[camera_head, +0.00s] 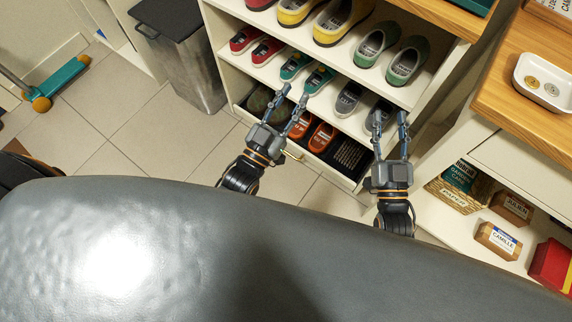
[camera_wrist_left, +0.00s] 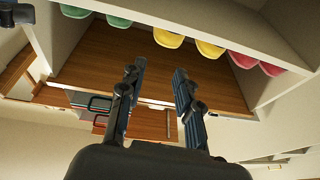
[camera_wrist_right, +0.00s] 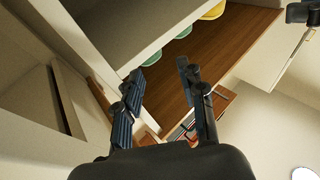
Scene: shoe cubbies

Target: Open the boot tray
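The boot tray (camera_head: 330,174) is the low, pale-fronted drawer at the bottom of the white shoe cubby (camera_head: 222,55) in the head view. Its dark inside shows, with orange shoes (camera_head: 322,137) and a dark slatted or bristled item (camera_head: 348,155) in it. I cannot tell how far it stands out. A small handle (camera_head: 293,153) shows on its front, partly near my left gripper. My left gripper (camera_head: 294,95) is open and empty, over the tray in the picture. My right gripper (camera_head: 390,117) is open and empty, right of the tray. Both grippers' open fingers also show in their wrist views.
Shelves above hold several pairs of shoes, including green ones (camera_head: 405,62). A grey bin (camera_head: 190,60) stands left of the cubby. A wooden-topped unit (camera_head: 500,85) with a white dish (camera_head: 545,80) and boxes stands right. The tiled floor left of the tray is clear.

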